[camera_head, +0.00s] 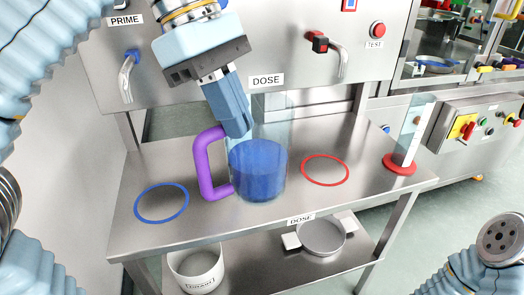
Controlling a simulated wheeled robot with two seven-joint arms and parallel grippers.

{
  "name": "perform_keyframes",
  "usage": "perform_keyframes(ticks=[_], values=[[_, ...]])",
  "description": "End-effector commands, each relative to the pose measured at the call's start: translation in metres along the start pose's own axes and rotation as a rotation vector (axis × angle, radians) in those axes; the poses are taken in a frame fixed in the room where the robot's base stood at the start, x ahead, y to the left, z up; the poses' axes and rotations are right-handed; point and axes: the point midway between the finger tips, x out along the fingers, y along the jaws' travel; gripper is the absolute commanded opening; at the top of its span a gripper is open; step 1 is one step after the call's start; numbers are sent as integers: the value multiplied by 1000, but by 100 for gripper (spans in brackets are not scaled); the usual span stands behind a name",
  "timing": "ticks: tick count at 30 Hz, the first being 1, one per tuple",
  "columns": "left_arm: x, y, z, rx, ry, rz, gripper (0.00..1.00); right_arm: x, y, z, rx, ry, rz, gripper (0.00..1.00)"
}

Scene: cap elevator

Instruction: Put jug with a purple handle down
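The jug with a purple handle (258,172) is clear and holds dark blue liquid. It is upright at the middle of the steel table, between a blue ring and a red ring. Its purple handle (203,162) points left. My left gripper (238,132) comes down from above, its blue fingers close together at the top of the handle beside the jug's rim. It looks shut on the handle, though the fingers hide the contact. I cannot tell whether the jug's base touches the table. My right gripper is not in view.
The blue ring (162,218) and red ring (326,183) are empty on the steel table (235,218). A clear cylinder on a red base (399,168) stands at the right. Taps hang from the panel behind. A white pot (194,278) and metal pan (320,236) are on the lower shelf.

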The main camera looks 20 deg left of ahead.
Motion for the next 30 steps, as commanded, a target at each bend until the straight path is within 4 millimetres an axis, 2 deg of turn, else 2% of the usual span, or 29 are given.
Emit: perform_keyframes(ticks=[12, 18, 30], values=[[23, 67, -48, -5, 0, 0, 0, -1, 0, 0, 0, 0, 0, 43], [44, 85, -67, -3, 0, 1, 0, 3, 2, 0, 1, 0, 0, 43], [65, 103, -86, -2, 0, 1, 0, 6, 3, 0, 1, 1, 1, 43]])
